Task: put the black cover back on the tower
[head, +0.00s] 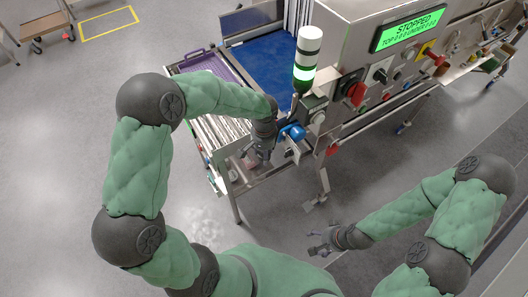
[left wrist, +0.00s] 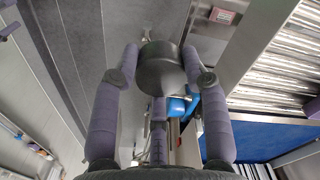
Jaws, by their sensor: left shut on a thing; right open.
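The tower (head: 307,60) is a striped signal light with a pale top and a lit green lower band, standing upright on the machine. My left gripper (head: 279,146) is below and left of the tower, beside the machine's front edge. In the head view I cannot make out the cover. My right gripper (head: 322,241) is open and empty over the floor, low in the picture.
A blue part (head: 292,132) is close to my left gripper. The control panel (head: 410,32) reads STOPPED, with knobs below. A roller conveyor (head: 222,130), purple tray (head: 190,62) and blue belt (head: 262,58) lie left of the tower.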

